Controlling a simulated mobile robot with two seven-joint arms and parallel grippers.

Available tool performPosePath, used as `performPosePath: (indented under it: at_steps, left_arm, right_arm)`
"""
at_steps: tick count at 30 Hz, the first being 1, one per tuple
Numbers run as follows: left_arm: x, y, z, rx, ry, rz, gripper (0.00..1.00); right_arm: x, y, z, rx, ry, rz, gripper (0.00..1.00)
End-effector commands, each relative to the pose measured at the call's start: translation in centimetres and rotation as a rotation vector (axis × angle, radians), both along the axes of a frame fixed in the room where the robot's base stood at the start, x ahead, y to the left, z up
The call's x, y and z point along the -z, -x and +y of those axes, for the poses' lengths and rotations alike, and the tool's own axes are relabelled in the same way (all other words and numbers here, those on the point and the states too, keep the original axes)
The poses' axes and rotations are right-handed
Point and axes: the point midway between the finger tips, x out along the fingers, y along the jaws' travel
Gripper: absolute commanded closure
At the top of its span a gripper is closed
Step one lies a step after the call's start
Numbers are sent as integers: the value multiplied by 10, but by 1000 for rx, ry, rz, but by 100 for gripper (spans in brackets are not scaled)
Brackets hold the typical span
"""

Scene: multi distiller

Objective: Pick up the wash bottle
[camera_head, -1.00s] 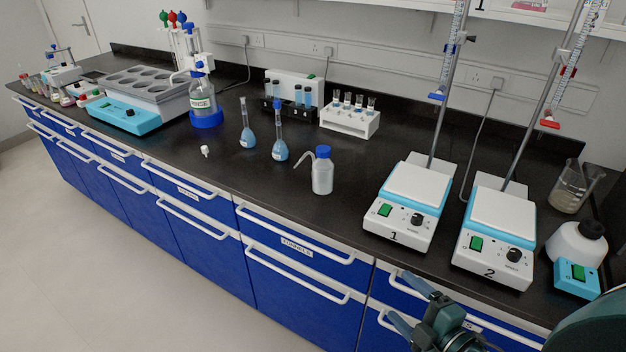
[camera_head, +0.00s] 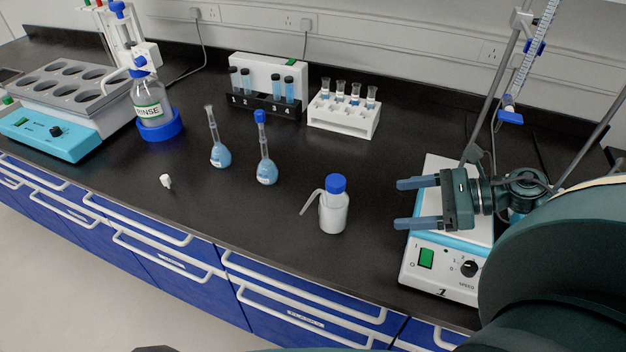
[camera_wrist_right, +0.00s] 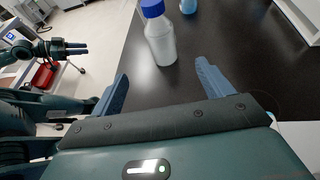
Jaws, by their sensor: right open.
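The wash bottle (camera_head: 334,213) is white and translucent, with a blue cap and a bent spout pointing left. It stands upright on the black bench, left of hot plate 1. My right gripper (camera_head: 402,204) is open and empty over hot plate 1, its fingers pointing left toward the bottle with a gap between. In the right wrist view, the bottle (camera_wrist_right: 160,42) stands ahead of the open fingers, in line with the space between them; its top is cut off. My left gripper (camera_wrist_right: 74,48) shows small at the left of that view; its jaw opening is unclear.
Two blue-liquid flasks (camera_head: 220,156) (camera_head: 266,172) stand left of the bottle. A white vial rack (camera_head: 343,122) is behind it. Hot plate 1 (camera_head: 440,273) and its stand lie under and behind my right gripper. The bench around the bottle is clear.

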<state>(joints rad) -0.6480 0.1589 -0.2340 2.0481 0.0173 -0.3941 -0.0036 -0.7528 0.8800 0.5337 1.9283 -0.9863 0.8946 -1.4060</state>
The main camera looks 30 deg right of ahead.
Motion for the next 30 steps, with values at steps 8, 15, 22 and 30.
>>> performPosePath:
  at_steps: [8, 15, 22, 30]
  left_arm:
    - [4, 8, 0, 1, 0, 19, 62]
    - [7, 13, -1, 3, 0, 31, 62]
    - [6, 11, -1, 2, -1, 28, 62]
    - [2, 9, 0, 1, -2, 24, 62]
  right_arm:
    - [8, -13, 15, -3, 0, -1, 21]
    - [22, -38, 43, -1, -2, -2, 21]
    - [30, -48, 55, 2, -2, 0, 21]
    - [38, -64, 73, 1, -3, -2, 21]
